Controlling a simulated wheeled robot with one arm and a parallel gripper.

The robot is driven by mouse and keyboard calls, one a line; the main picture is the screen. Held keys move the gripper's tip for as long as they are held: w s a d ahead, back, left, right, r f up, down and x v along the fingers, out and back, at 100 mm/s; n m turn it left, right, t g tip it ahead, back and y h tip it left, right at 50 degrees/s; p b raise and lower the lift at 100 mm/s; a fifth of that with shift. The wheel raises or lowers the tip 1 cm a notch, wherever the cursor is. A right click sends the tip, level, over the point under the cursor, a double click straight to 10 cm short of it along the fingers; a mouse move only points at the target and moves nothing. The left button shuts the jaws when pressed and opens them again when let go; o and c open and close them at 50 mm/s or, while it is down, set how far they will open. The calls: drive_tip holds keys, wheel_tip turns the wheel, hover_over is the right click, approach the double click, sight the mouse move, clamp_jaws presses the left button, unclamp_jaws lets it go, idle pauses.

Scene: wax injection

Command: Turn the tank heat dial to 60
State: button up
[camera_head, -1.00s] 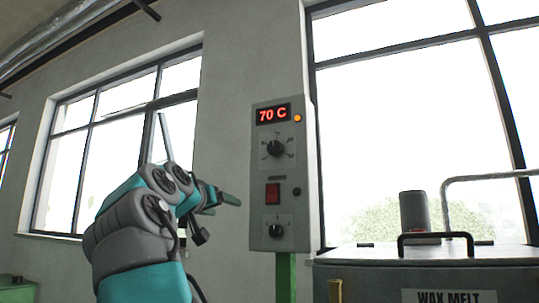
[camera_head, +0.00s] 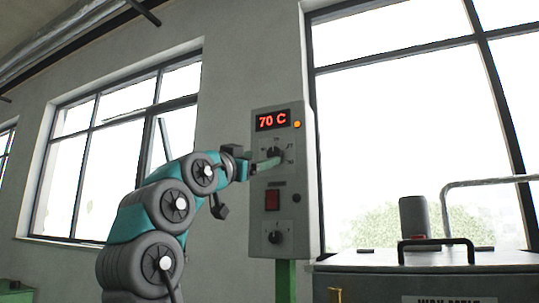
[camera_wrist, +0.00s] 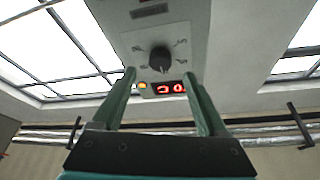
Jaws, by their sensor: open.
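The heat dial (camera_head: 275,152) is a round black knob on the upper half of a grey control box (camera_head: 292,215). The red display (camera_head: 273,119) above it reads 70 C. My gripper (camera_head: 268,164) reaches the box face from the left, and its fingers partly cover the dial. In the wrist view the box appears upside down. The black dial (camera_wrist: 160,59) shows between the open fingertips of my gripper (camera_wrist: 160,74), with bare space on both sides. I cannot tell whether the fingers reach around the knob in depth.
Below the dial are a red rocker switch (camera_head: 272,199) and a second black knob (camera_head: 275,237). An orange lamp (camera_head: 297,124) glows beside the display. A wax melt tank (camera_head: 420,262) with a handled lid stands at the right. Windows line the wall.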

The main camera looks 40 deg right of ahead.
sight(272, 155)
drive_tip(key=shift+p+x, duration=0.6)
drive_tip(key=shift+x, duration=2.15)
drive_tip(key=shift+c, duration=0.3)
clamp_jaws()
